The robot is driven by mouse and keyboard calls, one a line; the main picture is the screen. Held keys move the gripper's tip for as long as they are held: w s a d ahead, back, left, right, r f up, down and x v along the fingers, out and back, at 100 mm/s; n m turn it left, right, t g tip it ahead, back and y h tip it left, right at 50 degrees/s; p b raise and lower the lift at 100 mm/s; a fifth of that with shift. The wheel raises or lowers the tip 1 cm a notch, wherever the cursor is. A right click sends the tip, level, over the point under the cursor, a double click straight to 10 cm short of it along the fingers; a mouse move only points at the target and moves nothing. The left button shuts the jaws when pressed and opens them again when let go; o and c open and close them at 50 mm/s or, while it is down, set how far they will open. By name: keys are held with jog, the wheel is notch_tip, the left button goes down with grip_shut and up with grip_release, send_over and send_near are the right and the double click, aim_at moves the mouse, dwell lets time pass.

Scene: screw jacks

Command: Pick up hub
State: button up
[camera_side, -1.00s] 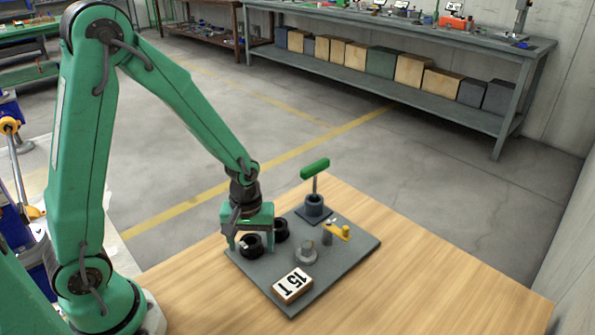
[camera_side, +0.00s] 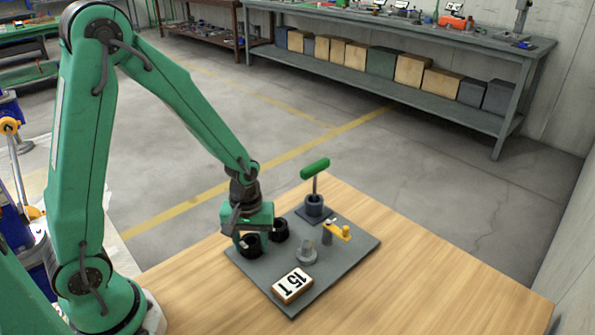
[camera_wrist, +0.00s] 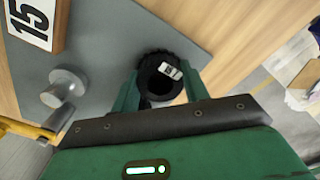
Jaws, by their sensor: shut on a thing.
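A black ring-shaped part with a white label, which I take to be the hub (camera_side: 251,249), is at the left corner of the grey board (camera_side: 338,262). In the wrist view this hub (camera_wrist: 150,64) sits between the two green fingers, its hollow centre facing the camera. My gripper (camera_side: 252,238) is over it from above and shut on it. The hub appears to be at board level; any gap below it cannot be told. A second black ring (camera_side: 281,231) stands just to the right, close to the gripper.
The wooden table (camera_side: 420,275) is clear to the right.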

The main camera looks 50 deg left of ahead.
jog(key=shift+r, duration=0.15)
jog(key=shift+r, duration=1.15)
jog(key=shift+s+d+r, duration=0.1)
jog(key=shift+d+r, duration=0.15)
jog(key=shift+r, duration=0.65)
jog(key=s+d+r, duration=0.5)
jog(key=d+r, duration=0.1)
jog(key=d, duration=0.3)
jog(key=shift+s+d+r, duration=0.25)
jog(key=shift+s+r, duration=0.05)
jog(key=shift+s, duration=0.1)
jog(key=shift+w, duration=0.1)
jog(key=w, duration=1.4)
jog(key=shift+f, duration=0.15)
jog(key=shift+f, duration=2.4)
